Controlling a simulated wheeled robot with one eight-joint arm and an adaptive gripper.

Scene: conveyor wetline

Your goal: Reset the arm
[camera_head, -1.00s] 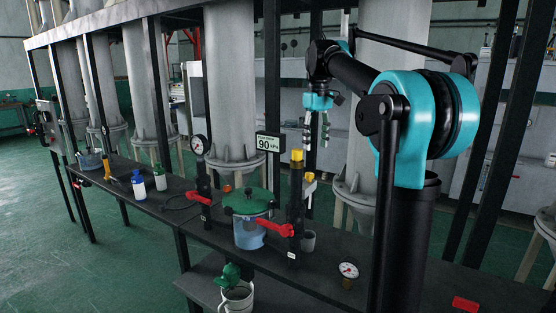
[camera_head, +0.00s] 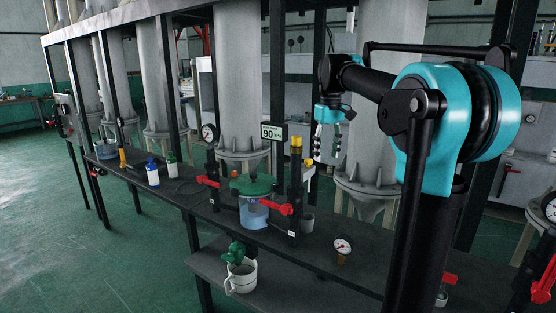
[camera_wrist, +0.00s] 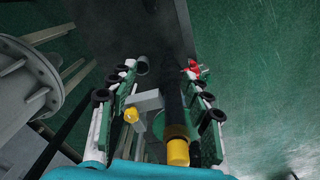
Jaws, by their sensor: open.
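My gripper (camera_head: 328,142) hangs from my raised arm in the head view, above the dark bench and to the right of the yellow-capped post (camera_head: 296,170). In the wrist view my gripper (camera_wrist: 160,95) has its two fingers spread, one on each side. The yellow cap (camera_wrist: 177,152) of the post shows between and below the fingers. No object is held between them. The fingers appear apart from the post, though how far below them it stands is hard to tell.
The bench holds a green-lidded clear vessel (camera_head: 252,208) with red handles, a gauge (camera_head: 343,247), a blue-capped bottle (camera_head: 152,173) and a 90 kPa display (camera_head: 272,132). A white bucket (camera_head: 241,277) stands on the lower shelf. Large grey columns (camera_head: 240,80) rise behind. Green floor at left is clear.

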